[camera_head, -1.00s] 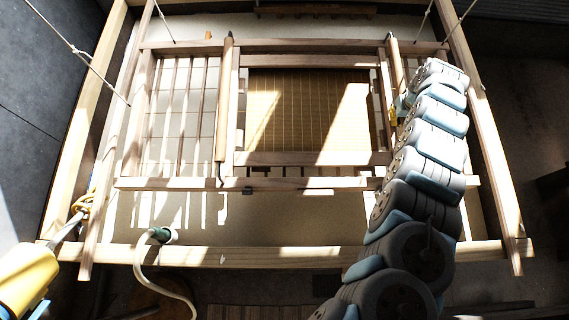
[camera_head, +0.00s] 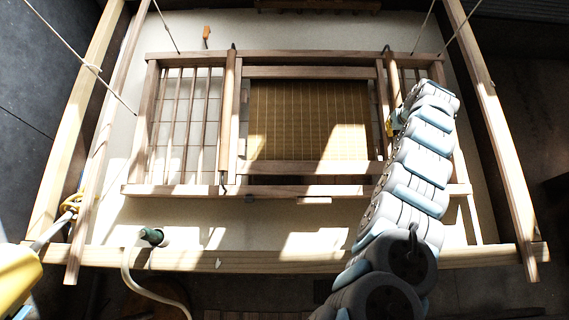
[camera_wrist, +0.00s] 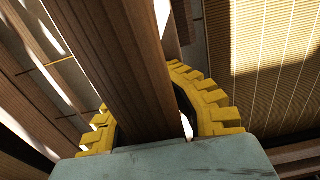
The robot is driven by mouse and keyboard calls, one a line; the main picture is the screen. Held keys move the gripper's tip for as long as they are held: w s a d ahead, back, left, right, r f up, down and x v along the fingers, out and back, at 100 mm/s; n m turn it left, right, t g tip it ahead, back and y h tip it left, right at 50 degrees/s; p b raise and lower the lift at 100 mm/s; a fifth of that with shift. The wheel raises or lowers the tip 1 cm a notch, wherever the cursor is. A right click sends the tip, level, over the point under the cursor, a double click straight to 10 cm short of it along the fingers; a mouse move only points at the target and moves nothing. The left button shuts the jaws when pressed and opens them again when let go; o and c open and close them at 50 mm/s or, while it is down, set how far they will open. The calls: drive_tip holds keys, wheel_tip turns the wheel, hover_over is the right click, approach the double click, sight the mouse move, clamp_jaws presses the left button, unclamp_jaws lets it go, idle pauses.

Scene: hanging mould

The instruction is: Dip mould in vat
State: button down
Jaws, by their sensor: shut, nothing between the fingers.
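The mould (camera_head: 310,165) is a wooden frame with a golden slatted screen, hanging level in the head view. The vat (camera_head: 300,260) is a large wooden-rimmed box with a pale interior below it. I cannot tell whether the mould touches that surface. My gripper (camera_head: 390,125) is at the mould's right upright bar. In the wrist view its yellow ridged fingers (camera_wrist: 165,100) pass either side of a brown wooden bar (camera_wrist: 125,65). The fingers are shut; their tips are hidden behind the bar, and contact is unclear. The screen (camera_wrist: 275,60) shows to the right.
Ropes (camera_head: 115,95) run down toward the vat from above at both sides. A green-ended hose (camera_head: 150,236) lies over the front rim. An orange-handled tool (camera_head: 206,34) is at the back. A yellow object (camera_head: 15,275) stands at the lower left. Bright sun patches cross the vat.

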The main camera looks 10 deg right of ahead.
wheel_tip(320, 180, down, 8)
drive_tip(key=b, duration=0.5)
drive_tip(key=shift+r, duration=0.25)
drive_tip(key=shift+r+p, duration=0.2)
drive_tip(key=shift+p, duration=0.1)
